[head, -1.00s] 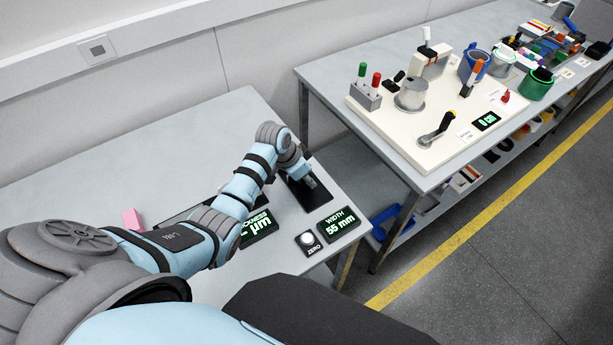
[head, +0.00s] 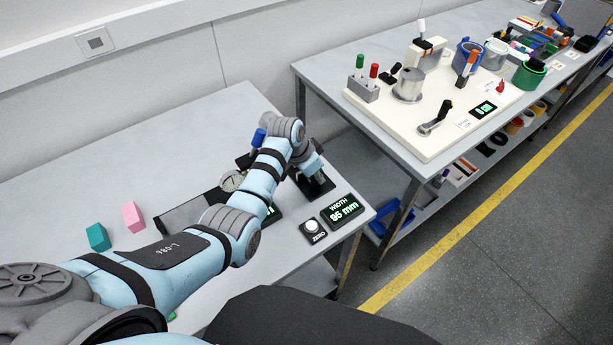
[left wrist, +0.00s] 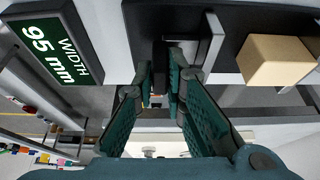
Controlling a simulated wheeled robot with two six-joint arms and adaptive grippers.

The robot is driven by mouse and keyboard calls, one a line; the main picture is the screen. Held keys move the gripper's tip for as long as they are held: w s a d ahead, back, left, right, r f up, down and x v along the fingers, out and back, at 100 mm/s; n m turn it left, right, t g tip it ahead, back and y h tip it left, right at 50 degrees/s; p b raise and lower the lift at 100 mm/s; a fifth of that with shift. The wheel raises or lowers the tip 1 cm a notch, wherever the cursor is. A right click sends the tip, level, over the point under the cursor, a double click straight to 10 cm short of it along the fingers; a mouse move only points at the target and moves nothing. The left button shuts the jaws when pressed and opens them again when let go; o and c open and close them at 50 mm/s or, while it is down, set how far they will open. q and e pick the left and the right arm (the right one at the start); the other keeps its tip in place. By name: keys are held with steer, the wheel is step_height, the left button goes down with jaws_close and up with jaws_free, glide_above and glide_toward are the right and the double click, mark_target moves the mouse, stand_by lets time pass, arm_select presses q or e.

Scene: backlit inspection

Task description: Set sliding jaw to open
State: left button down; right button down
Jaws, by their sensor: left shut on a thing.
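The gauge with the sliding jaw is a dark base (head: 318,187) at the right end of the near table. Its width display (head: 342,208) reads 95 mm in the head view, and the same reading shows in the left wrist view (left wrist: 55,48). My left gripper (head: 316,176) is over this base, pointing down. In the left wrist view its two green fingers (left wrist: 158,78) are closed around a dark upright part of the sliding jaw (left wrist: 160,54). The fingers hide much of the jaw. A tan block (left wrist: 275,60) sits by the gauge. My right gripper is not in view.
A zero button (head: 313,229) stands beside the display. Pink (head: 132,217) and teal (head: 98,237) blocks lie at the left of the table, with a dial gauge (head: 232,181) behind my arm. A second table (head: 400,160) with several tools stands beyond a gap.

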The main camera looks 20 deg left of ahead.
arm_select(q)
steer(key=c, duration=1.8)
jaws_free()
steer(key=shift+s+d+f, duration=0.15)
steer(key=shift+d, duration=0.05)
steer(key=shift+c, duration=0.2)
steer(key=shift+o, duration=1)
steer(key=shift+d, duration=0.25)
steer(key=shift+a+r, duration=0.2)
steer(key=shift+r, duration=0.1)
steer(key=v, duration=1.1)
steer(key=shift+d+r, duration=0.15)
steer(key=shift+r, duration=0.15)
